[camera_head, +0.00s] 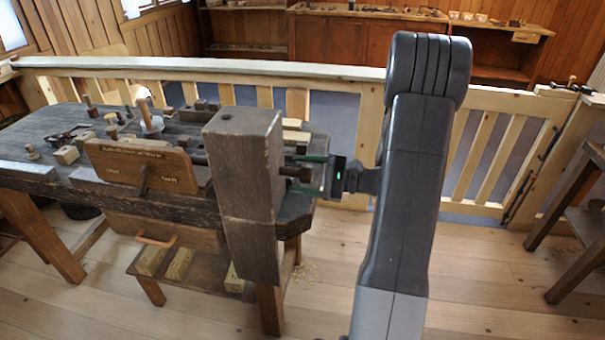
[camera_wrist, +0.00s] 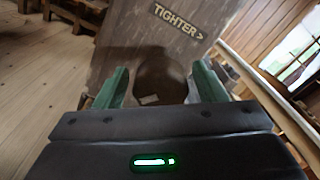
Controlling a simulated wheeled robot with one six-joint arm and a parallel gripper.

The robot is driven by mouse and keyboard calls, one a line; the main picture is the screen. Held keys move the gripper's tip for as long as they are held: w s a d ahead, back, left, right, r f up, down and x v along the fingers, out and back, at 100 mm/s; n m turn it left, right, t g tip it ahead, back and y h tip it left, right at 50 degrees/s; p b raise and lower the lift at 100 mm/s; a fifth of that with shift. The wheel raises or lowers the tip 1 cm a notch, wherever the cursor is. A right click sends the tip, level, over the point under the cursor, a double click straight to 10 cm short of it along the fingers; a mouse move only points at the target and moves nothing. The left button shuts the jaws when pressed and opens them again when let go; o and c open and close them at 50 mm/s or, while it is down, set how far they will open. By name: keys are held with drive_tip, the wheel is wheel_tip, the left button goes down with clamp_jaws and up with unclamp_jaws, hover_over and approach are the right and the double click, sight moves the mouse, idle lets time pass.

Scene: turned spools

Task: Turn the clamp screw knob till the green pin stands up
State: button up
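The clamp screw knob (camera_head: 297,173) is a dark, round wooden piece on the right side of a tall dark wooden block (camera_head: 240,170) at the bench's end. My gripper (camera_head: 311,173) is at the knob with its green fingers above and below it, seemingly with small gaps. In the wrist view, the knob (camera_wrist: 158,78) lies between the two green fingertips (camera_wrist: 160,82), and the fingers stand apart. The block face there carries the word "TIGHTER >" (camera_wrist: 178,20). I cannot make out a green pin in either view.
A wooden plate with lettering (camera_head: 140,165) stands on the workbench (camera_head: 35,168) left of the block, among several turned pieces and small blocks. A pale wooden railing (camera_head: 200,68) runs behind. A dark stool or table (camera_head: 585,225) stands at right. Floor between is clear.

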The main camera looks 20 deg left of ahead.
drive_tip(key=shift+a, duration=0.15)
drive_tip(key=b+v, duration=0.1)
drive_tip(key=v, duration=1.3)
drive_tip(key=shift+a, duration=0.1)
idle(0.5)
